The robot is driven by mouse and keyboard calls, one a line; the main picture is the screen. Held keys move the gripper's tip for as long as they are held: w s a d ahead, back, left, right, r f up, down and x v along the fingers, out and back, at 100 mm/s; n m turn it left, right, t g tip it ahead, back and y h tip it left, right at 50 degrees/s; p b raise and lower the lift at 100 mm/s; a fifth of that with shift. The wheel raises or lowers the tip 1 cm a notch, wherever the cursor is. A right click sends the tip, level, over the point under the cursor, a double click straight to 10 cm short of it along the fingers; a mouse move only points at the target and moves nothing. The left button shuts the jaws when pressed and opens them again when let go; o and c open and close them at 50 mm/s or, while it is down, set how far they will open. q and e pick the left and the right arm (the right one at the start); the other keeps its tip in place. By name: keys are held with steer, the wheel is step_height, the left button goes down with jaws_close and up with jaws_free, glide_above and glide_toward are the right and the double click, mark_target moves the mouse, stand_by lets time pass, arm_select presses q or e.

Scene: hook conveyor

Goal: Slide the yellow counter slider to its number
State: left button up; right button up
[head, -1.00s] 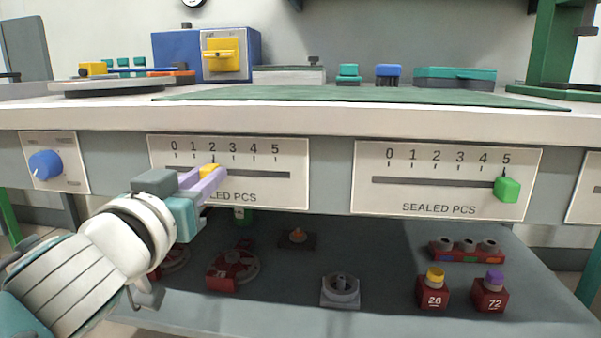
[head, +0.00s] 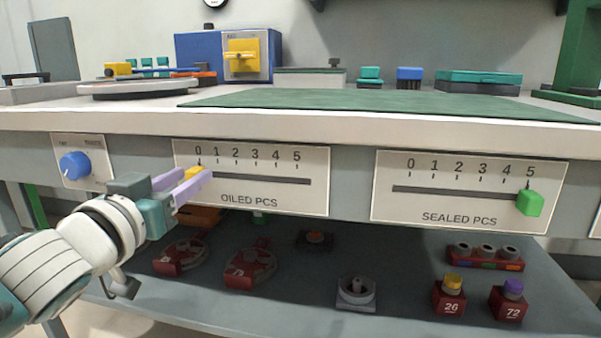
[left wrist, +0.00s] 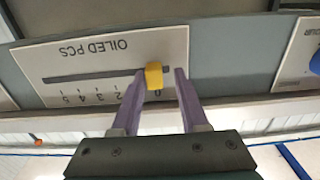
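The yellow counter slider (head: 194,172) sits at the left end of the slot on the OILED PCS plate (head: 255,200), under the 0 mark. My left gripper (head: 193,178) has its two lilac fingers around the slider. In the left wrist view, the yellow slider (left wrist: 154,75) lies between the fingertips (left wrist: 160,78). It is against or very close to the finger on the higher-number side, with a visible gap to the other finger, so the gripper is open. My right gripper is not in view.
A second plate, SEALED PCS (head: 465,205), has a green slider (head: 529,202) at 5. A blue knob (head: 75,165) is left of the OILED plate. The worktop edge (head: 350,126) overhangs the panel. A lower shelf (head: 400,270) holds red and grey parts.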

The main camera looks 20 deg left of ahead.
arm_select(q)
steer(key=shift+o, duration=0.6)
steer(key=shift+d, duration=0.1)
steer(key=p+v, duration=0.2)
steer(key=v, duration=0.8)
